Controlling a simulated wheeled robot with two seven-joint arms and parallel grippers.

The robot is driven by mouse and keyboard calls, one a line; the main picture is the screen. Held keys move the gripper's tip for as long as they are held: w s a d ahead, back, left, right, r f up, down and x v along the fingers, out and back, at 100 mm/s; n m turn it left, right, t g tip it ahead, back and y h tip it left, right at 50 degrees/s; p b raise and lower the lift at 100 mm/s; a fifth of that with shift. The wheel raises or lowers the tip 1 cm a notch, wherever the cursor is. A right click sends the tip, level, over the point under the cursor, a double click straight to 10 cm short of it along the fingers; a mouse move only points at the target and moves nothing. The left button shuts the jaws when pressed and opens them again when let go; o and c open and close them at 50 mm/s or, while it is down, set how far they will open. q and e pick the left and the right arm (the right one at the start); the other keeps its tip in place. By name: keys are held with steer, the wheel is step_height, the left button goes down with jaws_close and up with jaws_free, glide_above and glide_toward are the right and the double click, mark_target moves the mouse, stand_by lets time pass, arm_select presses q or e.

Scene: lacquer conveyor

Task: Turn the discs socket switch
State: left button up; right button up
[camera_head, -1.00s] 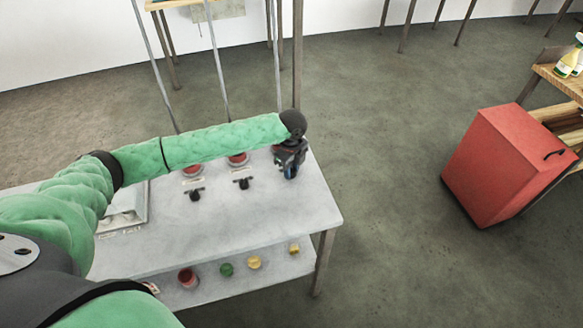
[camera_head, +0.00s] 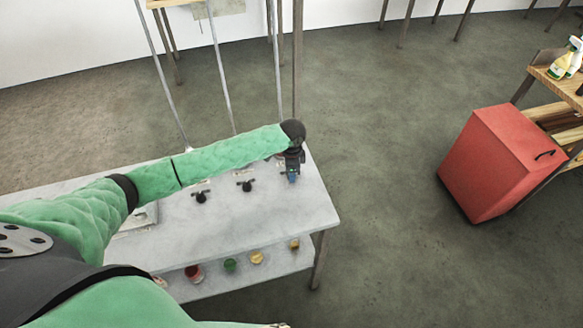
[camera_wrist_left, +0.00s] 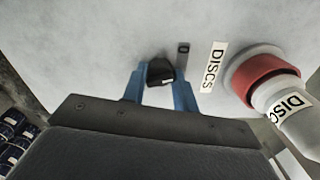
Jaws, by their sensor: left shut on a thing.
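In the left wrist view, the black discs switch (camera_wrist_left: 161,72) sits on the pale tabletop between the two blue fingers of my left gripper (camera_wrist_left: 159,92). The gripper is shut on it. A white "DISCS" label (camera_wrist_left: 213,67) lies to its right, beside the red-ringed discs socket (camera_wrist_left: 265,80) with a white plug in it. In the head view, my left gripper (camera_head: 292,176) points down at the table's right end, and the switch is hidden beneath it.
Two other black switches (camera_head: 200,197) (camera_head: 246,186) stand on the grey-white table (camera_head: 270,217), left of my gripper. Red, green and yellow pots (camera_head: 230,265) stand on the lower shelf. A red cabinet (camera_head: 490,165) stands at right, with open floor between.

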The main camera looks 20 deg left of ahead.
arm_select(q)
steer(key=shift+r+n+p, duration=0.15)
steer(key=shift+n+p, duration=0.5)
steer(key=shift+n, duration=0.45)
steer(key=shift+w, duration=0.1)
steer(key=o, duration=1)
steer(key=shift+c, duration=0.2)
